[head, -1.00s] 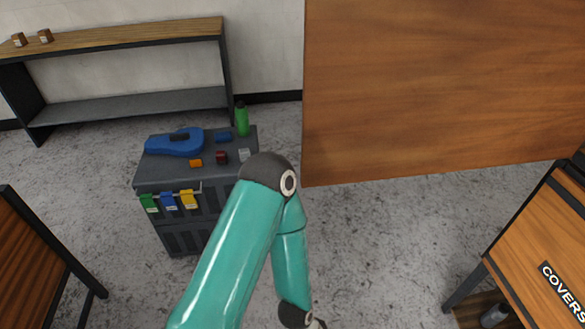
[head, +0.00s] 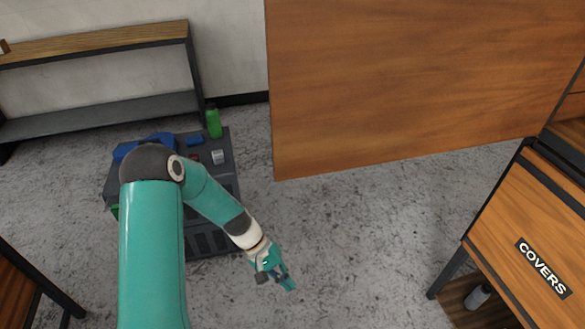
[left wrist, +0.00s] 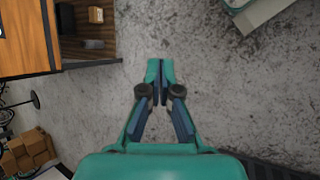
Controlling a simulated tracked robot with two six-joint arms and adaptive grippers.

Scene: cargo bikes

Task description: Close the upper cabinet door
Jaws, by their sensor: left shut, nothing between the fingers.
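The upper cabinet door (head: 420,80) is a large brown wood panel in the upper right of the head view. It stands open, swung out from the cabinet (head: 572,125) at the right edge. My left gripper (head: 286,285) is below the door's lower left corner in the picture, apart from it. It is shut and empty. In the left wrist view its fingertips (left wrist: 160,72) meet over bare floor. The door cannot be made out in the wrist view. My right gripper is not in view.
A drawer front labelled COVERS (head: 530,240) is at the lower right, with a bottle (head: 478,296) on a shelf under it. A grey tool cart (head: 215,240) with a green bottle (head: 213,123) stands behind my left arm. Grey floor (head: 370,230) lies clear between them.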

